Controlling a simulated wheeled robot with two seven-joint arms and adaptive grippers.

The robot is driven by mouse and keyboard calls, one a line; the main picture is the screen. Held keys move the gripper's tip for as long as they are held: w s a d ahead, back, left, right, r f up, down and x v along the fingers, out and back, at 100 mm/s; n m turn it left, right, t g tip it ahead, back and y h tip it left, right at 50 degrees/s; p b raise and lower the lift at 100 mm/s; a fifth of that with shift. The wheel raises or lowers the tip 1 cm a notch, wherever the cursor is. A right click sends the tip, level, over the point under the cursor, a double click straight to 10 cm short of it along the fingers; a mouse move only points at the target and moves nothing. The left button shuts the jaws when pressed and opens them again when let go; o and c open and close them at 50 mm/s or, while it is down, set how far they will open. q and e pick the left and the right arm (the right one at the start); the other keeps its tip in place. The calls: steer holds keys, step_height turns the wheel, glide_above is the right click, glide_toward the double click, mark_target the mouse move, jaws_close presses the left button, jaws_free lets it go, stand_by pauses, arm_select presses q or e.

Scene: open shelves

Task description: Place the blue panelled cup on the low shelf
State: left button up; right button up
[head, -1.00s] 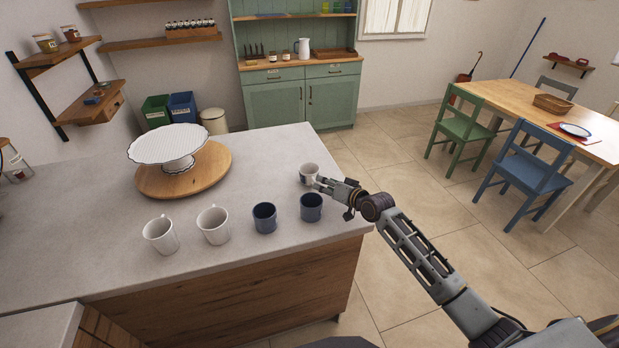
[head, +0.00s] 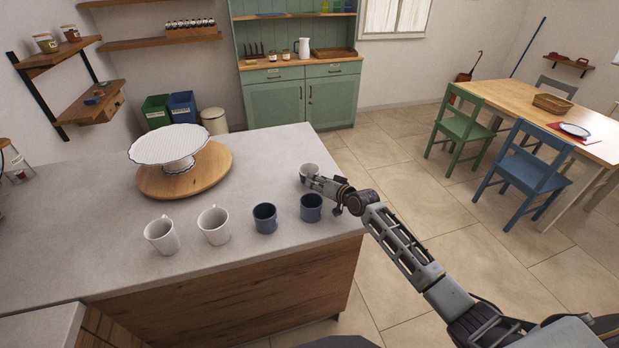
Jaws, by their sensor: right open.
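Two dark blue cups stand upright near the counter's front edge: a left one (head: 265,218) and a right one (head: 311,208). I cannot tell at this size which is panelled. My right gripper (head: 308,181) is open, just behind the right blue cup and at a pale cup (head: 309,170), whose front it partly covers. I cannot tell if it touches that cup. A low wooden wall shelf (head: 75,112) hangs at the left, under a higher one. My left gripper is not in view.
Two white mugs (head: 161,236) (head: 213,226) stand left of the blue cups. A white cake stand (head: 168,146) sits on a round wooden board (head: 212,176) behind them. The grey counter (head: 80,225) is clear at the left. A small box and blue item occupy part of the low shelf.

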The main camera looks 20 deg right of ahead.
steer(key=shift+w, duration=0.15)
steer(key=shift+c, duration=0.2)
steer(key=shift+f, duration=0.1)
jaws_close()
stand_by(0.4)
